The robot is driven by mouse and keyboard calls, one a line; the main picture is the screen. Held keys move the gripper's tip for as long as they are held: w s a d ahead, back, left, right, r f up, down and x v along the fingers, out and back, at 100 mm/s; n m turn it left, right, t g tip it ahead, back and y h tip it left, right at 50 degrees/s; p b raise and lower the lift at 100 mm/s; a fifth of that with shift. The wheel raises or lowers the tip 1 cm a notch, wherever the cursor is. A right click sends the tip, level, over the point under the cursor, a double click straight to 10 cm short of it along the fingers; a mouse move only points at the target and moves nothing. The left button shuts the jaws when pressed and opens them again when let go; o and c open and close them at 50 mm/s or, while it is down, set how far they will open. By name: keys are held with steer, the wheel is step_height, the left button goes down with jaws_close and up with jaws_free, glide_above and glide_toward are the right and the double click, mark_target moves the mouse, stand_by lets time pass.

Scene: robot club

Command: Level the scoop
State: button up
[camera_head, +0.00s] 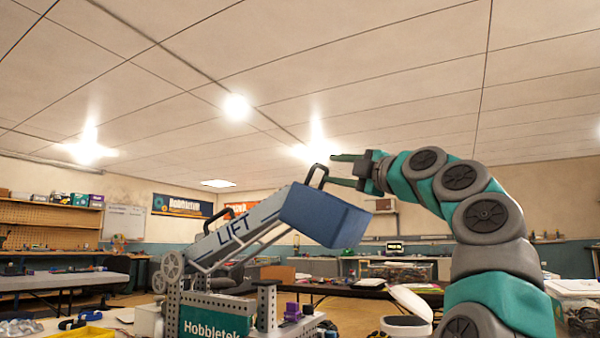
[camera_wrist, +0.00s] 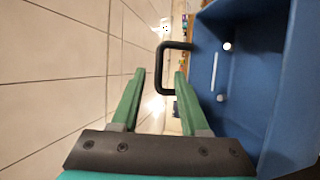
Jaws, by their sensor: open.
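The scoop (camera_head: 325,215) is a blue box at the raised end of a grey arm marked LIFT (camera_head: 235,233). It sits tilted, its right side lower in the head view. A black loop handle (camera_head: 317,174) stands up from its upper left edge. My gripper (camera_head: 332,169) is open, its green fingers pointing left at the handle. In the wrist view, the bar of the handle (camera_wrist: 160,72) shows between the fingertips (camera_wrist: 160,76), without visible grip. The open inside of the scoop (camera_wrist: 245,80) fills the right of that view, close beside the right finger.
The lift stands on a metal frame with a green Hobbletek panel (camera_head: 210,318). A white lidded container (camera_head: 408,318) stands low on the right, below my arm. Shelves and benches line the back and left.

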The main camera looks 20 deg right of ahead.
steer(key=shift+p+x, duration=0.5)
steer(key=shift+x, duration=0.35)
steer(key=p+x, duration=0.3)
steer(key=x, duration=0.2)
steer(key=shift+w+a+r, duration=0.1)
steer(key=shift+w+r, duration=0.15)
steer(key=shift+w, duration=0.1)
steer(key=shift+w+a, duration=0.1)
steer(key=shift+w, duration=0.2)
steer(key=shift+f, duration=0.1)
jaws_close()
